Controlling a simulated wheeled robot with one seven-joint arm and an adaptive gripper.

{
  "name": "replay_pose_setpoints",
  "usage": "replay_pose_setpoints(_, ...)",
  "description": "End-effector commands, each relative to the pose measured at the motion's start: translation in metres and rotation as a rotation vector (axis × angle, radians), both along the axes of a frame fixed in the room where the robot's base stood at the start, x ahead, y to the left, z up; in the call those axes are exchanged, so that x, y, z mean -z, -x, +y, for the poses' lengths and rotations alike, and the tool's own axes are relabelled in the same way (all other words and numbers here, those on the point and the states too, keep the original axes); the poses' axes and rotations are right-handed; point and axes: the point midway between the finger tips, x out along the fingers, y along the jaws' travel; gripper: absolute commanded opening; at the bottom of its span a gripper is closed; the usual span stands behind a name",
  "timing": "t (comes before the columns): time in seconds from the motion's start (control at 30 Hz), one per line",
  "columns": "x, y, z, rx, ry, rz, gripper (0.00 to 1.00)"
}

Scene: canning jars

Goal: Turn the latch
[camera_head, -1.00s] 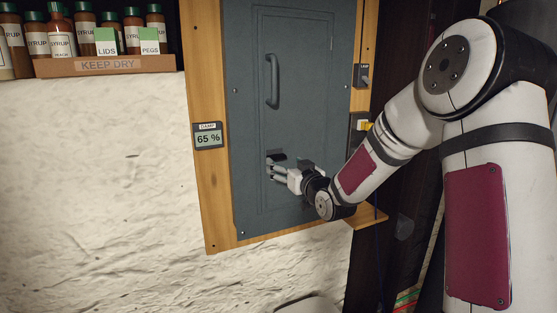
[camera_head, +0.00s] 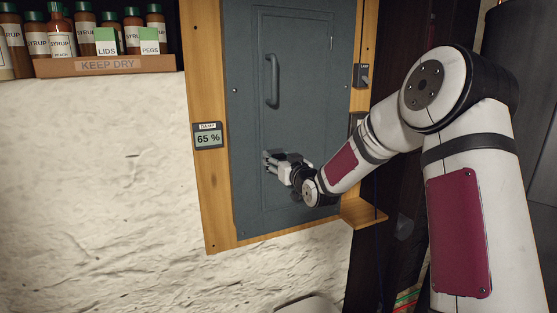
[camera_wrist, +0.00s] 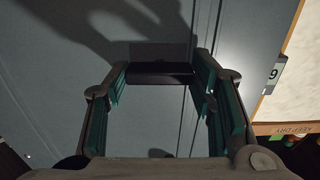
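The grey metal door (camera_head: 295,100) has a curved handle (camera_head: 273,80) in its upper part. The latch (camera_wrist: 160,80) is a dark bar on a grey plate, seen in the wrist view between my two fingertips. My gripper (camera_head: 267,159) is at the lower left part of the door. In the wrist view my gripper (camera_wrist: 162,68) has its fingers wide apart, with teal inner pads, one on each side of the latch. I cannot tell whether the pads touch it. In the head view the latch is hidden behind my fingers.
A wooden frame (camera_head: 207,190) surrounds the door, with a damp meter (camera_head: 208,136) reading 65 %. A shelf edge marked KEEP DRY (camera_head: 105,65) holds syrup bottles at upper left. A switch (camera_head: 362,76) and small wooden ledge (camera_head: 362,213) are at right.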

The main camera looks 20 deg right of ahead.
Motion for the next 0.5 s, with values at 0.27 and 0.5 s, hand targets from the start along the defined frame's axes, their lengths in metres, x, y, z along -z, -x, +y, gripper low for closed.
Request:
replay_pose_setpoints(0.27, 0.0002, -0.0005, 0.0009, -0.001, 0.022, -0.002, 0.22)
replay_pose_setpoints(0.5, 0.0008, -0.0015, 0.0014, -0.002, 0.135, -0.010, 0.22)
